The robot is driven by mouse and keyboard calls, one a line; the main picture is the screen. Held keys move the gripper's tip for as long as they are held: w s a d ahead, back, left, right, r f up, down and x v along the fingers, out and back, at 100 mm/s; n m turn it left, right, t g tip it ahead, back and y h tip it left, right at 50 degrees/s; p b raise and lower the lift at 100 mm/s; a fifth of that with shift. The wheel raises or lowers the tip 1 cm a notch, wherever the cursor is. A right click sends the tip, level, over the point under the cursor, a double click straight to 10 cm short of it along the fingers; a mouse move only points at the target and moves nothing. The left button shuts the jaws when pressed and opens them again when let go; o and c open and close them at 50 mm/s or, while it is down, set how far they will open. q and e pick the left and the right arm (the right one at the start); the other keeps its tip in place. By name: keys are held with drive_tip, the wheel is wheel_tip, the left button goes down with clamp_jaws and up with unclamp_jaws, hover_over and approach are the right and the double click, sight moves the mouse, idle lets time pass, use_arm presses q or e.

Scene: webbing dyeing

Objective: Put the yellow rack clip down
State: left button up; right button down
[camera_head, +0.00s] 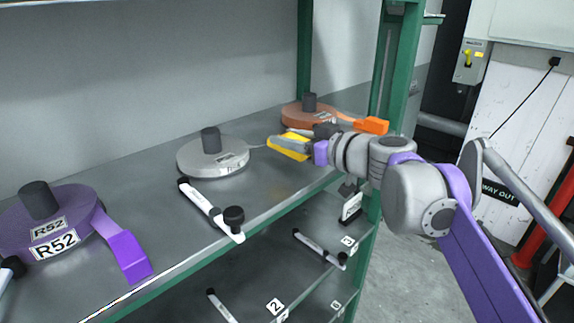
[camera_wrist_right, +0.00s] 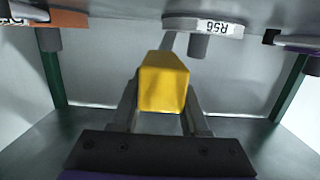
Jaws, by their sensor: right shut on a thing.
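The yellow rack clip (camera_head: 287,150) is between the fingers of my right gripper (camera_head: 292,144), over the shelf to the right of the grey webbing roll (camera_head: 205,166). In the right wrist view the yellow clip (camera_wrist_right: 164,82) fills the space between the two grey fingers of my right gripper (camera_wrist_right: 164,103). A pale strip seems to run from the grey roll to the clip. I cannot tell whether the clip touches the shelf. My left gripper is not in view.
The metal shelf (camera_head: 150,180) has a green frame. A purple roll (camera_head: 75,212) labelled R52 stands at left; an orange-brown roll (camera_head: 293,115) stands behind my gripper, with an orange clip (camera_head: 371,125) nearby. A white bar with black ends (camera_head: 205,204) lies near the front edge.

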sight(289, 174)
drive_tip(key=shift+s+f, duration=0.2)
drive_tip(key=shift+f, duration=0.65)
drive_tip(key=f, duration=0.3)
drive_tip(key=shift+w+f+b, duration=0.15)
drive_tip(key=shift+w+b, duration=0.15)
drive_tip(key=shift+s+f, duration=0.1)
drive_tip(key=shift+f, duration=0.15)
drive_tip(key=shift+s+r, duration=0.1)
drive_tip(key=shift+c, duration=2)
unclamp_jaws()
drive_tip(key=v, duration=1.2)
drive_tip(key=shift+a, duration=0.1)
